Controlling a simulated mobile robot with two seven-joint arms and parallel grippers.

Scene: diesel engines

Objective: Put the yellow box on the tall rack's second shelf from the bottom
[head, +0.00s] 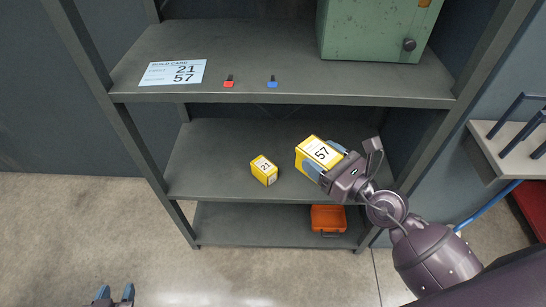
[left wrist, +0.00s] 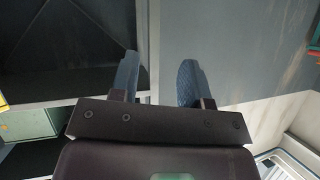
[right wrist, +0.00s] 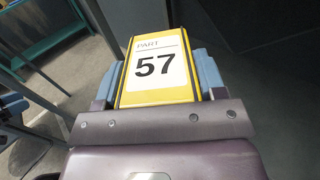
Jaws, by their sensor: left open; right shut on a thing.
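A yellow box labelled 57 (head: 317,153) is between the fingers of my right gripper (head: 327,164), which is shut on it. It also shows in the right wrist view (right wrist: 157,66), its label facing up. It is at the second shelf from the bottom (head: 215,150) of the tall rack; I cannot tell whether it touches the shelf. A smaller yellow box labelled 21 (head: 264,170) stands on that shelf to its left. My left gripper (head: 115,295) is open and empty, low in front of the rack; its spread fingers show in the left wrist view (left wrist: 160,80).
The shelf above (head: 250,60) carries a build card (head: 173,72) reading 21 and 57, a red item (head: 229,83), a blue item (head: 272,83) and a green case (head: 370,30). An orange case (head: 328,219) is on the bottom shelf. Rack posts flank the shelves.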

